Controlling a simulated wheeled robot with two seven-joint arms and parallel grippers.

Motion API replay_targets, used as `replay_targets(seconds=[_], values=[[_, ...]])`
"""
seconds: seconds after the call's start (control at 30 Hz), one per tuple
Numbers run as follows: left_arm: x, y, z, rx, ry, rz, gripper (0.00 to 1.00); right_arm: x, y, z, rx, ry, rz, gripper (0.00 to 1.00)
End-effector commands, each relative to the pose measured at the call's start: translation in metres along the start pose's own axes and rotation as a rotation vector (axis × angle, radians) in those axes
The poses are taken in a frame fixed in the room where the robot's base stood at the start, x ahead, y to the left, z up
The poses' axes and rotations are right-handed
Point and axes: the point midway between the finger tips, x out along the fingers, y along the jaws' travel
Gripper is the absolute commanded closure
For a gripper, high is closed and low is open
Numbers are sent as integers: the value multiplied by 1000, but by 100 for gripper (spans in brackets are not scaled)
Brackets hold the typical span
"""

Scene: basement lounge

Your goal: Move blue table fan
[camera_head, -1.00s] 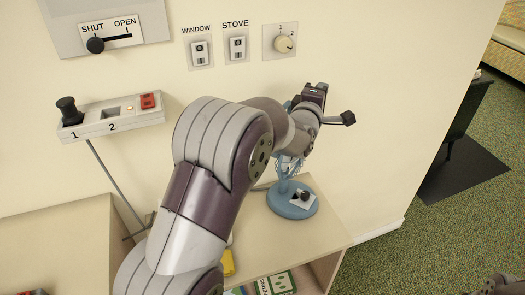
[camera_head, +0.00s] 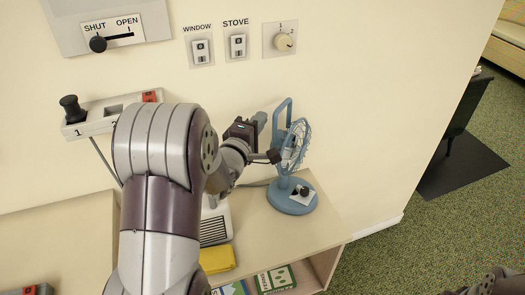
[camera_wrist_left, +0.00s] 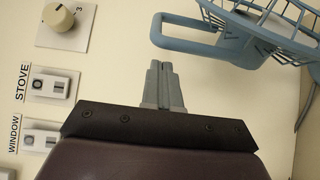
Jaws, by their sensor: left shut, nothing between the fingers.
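The blue table fan (camera_head: 292,195) stands upright on the right part of the wooden shelf unit. Its wire cage faces right and a blue loop handle (camera_head: 282,122) rises on its left side. My left gripper (camera_head: 268,122) is shut and empty, just left of the fan's handle and cage. In the left wrist view the closed fingers (camera_wrist_left: 163,85) point up toward the handle (camera_wrist_left: 185,45), with a small gap between. Only part of the cage (camera_wrist_left: 265,25) shows there. My right gripper does not show clearly; only a dark arm part is at the bottom right.
The shelf unit's top (camera_head: 245,225) carries a yellow item (camera_head: 217,259) and a grey vented device (camera_head: 215,228). The wall behind holds the window switch (camera_head: 201,52), stove switch (camera_head: 238,46) and a dial (camera_head: 285,42). Green carpet lies open at right.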

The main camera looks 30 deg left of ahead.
Motion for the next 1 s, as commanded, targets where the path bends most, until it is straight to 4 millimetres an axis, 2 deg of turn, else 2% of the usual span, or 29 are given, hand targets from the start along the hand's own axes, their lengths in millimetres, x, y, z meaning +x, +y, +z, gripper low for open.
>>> replay_targets(seconds=[0.03, 0.3, 0.5, 1.0], values=[[0, -14, 0, -2, 1, -3, 100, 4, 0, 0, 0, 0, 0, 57], [0, -72, 0, -1, 1, -3, 100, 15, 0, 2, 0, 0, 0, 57], [0, -98, 0, 0, 1, 0, 100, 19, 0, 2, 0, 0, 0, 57], [10, -96, 9, 1, 0, 2, 100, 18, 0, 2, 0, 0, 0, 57]])
